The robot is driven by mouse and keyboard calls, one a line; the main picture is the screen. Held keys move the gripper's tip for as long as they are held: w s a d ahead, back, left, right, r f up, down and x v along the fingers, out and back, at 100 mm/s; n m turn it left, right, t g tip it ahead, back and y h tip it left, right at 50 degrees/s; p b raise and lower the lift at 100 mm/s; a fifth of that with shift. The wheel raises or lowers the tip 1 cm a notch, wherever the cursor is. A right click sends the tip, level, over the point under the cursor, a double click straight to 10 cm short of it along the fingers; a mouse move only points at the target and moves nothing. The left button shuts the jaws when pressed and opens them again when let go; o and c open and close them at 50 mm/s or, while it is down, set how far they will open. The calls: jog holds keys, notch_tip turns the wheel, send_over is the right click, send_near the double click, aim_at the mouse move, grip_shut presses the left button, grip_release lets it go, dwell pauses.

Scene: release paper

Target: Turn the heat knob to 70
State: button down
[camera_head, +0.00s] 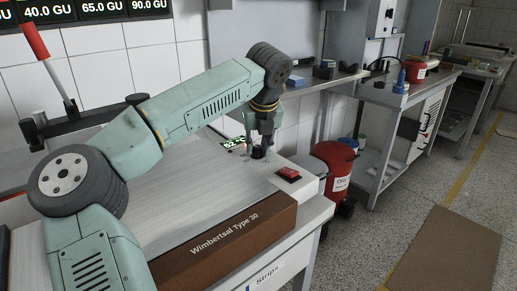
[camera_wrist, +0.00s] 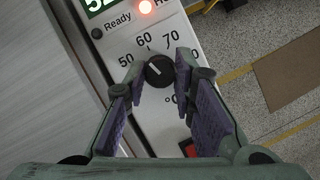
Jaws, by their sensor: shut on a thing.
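The black heat knob (camera_wrist: 160,71) sits on the white control panel (camera_wrist: 152,120) in the wrist view. Its white pointer line tilts up and left, toward the part of the scale between 50 and 60. The 70 mark (camera_wrist: 171,37) is up and right of the knob. My gripper (camera_wrist: 160,75) has its two fingertips on either side of the knob, shut on it. The right finger partly hides the mark beyond 70. In the head view my gripper (camera_head: 259,148) points down at the panel, and the knob is small and mostly hidden there.
A lit red-orange lamp (camera_wrist: 145,7) and a partly cut-off green display (camera_wrist: 97,5) are above the scale. A red switch (camera_head: 288,174) is right of my gripper. The brown front labelled Wimbertsal Type 30 (camera_head: 225,243) runs along the machine. A red bin (camera_head: 336,164) stands beyond.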

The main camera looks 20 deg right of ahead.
jog(key=m, duration=0.1)
jog(key=m+h, duration=0.1)
jog(key=m, duration=0.1)
jog(key=shift+w+a+m, duration=0.1)
jog(key=shift+a+m, duration=0.05)
jog(key=shift+m, duration=0.15)
jog(key=m+h+p, duration=0.1)
jog(key=m, duration=0.1)
jog(key=shift+r+m+g, duration=0.1)
jog(key=shift+m+g, duration=0.3)
jog(key=m+g+h+p, duration=0.1)
jog(key=m+p, duration=0.1)
jog(key=m, duration=0.2)
jog(key=shift+w+a, duration=0.1)
jog(key=shift+w, duration=0.05)
jog(key=shift+m+g+h+p, duration=0.3)
jog(key=shift+m+g+p, duration=0.3)
jog(key=shift+m, duration=0.4)
jog(key=c, duration=1.3)
grip_release()
jog(key=shift+c, duration=0.2)
jog(key=v, duration=1.2)
